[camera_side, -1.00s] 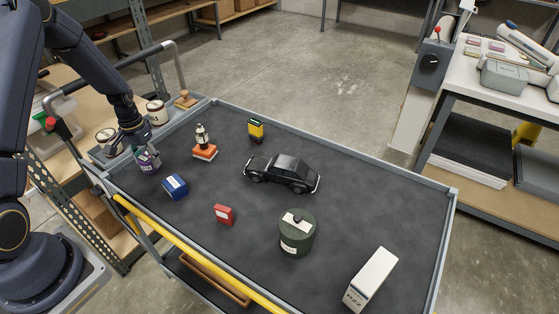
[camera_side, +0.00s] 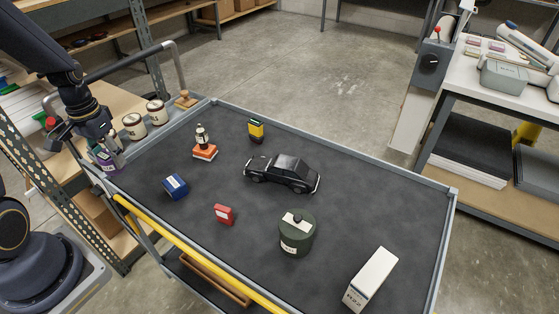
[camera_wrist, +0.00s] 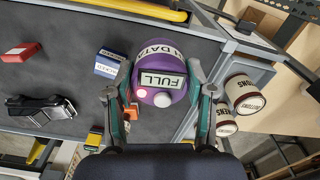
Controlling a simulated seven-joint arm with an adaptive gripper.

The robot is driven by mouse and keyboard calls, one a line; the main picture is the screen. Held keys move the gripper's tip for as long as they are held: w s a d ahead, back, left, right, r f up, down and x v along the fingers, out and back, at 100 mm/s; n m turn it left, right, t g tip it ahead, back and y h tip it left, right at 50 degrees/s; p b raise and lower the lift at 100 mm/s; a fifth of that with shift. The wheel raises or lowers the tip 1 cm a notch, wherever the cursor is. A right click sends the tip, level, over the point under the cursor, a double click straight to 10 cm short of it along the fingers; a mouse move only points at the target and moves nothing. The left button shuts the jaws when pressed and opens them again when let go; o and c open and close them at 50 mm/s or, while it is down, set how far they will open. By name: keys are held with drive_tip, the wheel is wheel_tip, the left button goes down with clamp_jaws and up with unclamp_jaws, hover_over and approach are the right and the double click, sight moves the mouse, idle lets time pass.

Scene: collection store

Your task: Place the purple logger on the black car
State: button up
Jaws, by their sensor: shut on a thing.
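The purple logger (camera_wrist: 160,52), a round body with a display reading FULL, is held between the two fingers of my gripper (camera_wrist: 158,100) in the wrist view. In the side view my gripper (camera_side: 104,148) is at the left end of the cart, with the logger (camera_side: 104,166) below it near the left edge. Whether the logger touches the surface I cannot tell. The black car (camera_side: 283,172) stands upright on the dark mat in the middle of the cart, well to the right of my gripper. It also shows at the left of the wrist view (camera_wrist: 40,109).
A blue box (camera_side: 175,186), a red box (camera_side: 223,214), an orange block with a figure (camera_side: 205,152) and a yellow logger (camera_side: 256,131) stand between or around. A green canister (camera_side: 297,236) and white box (camera_side: 371,280) are nearer. Two labelled jars (camera_side: 135,126) stand left.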

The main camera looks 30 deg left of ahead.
drive_tip(key=shift+s+d+r, duration=0.25)
drive_tip(key=shift+s, duration=0.15)
drive_tip(key=shift+s+d+r, duration=0.2)
drive_tip(key=shift+s, duration=0.2)
drive_tip(key=w+d+r+m, duration=0.55)
drive_tip(key=w+d, duration=0.45)
drive_tip(key=w, duration=0.3)
drive_tip(key=w+d+r+m, duration=0.1)
drive_tip(key=w+d+m, duration=0.1)
drive_tip(key=d, duration=0.6)
drive_tip(key=w+d+r+m, duration=0.1)
drive_tip(key=w+d+m, duration=0.15)
drive_tip(key=d, duration=0.65)
hover_over(281, 161)
drive_tip(key=f, duration=0.6)
drive_tip(key=s+f, duration=0.1)
drive_tip(key=f, duration=0.1)
drive_tip(key=shift+a+f, duration=0.1)
drive_tip(key=shift+f, duration=0.3)
drive_tip(key=shift+w+f, duration=0.55)
drive_tip(key=shift+f, duration=1.5)
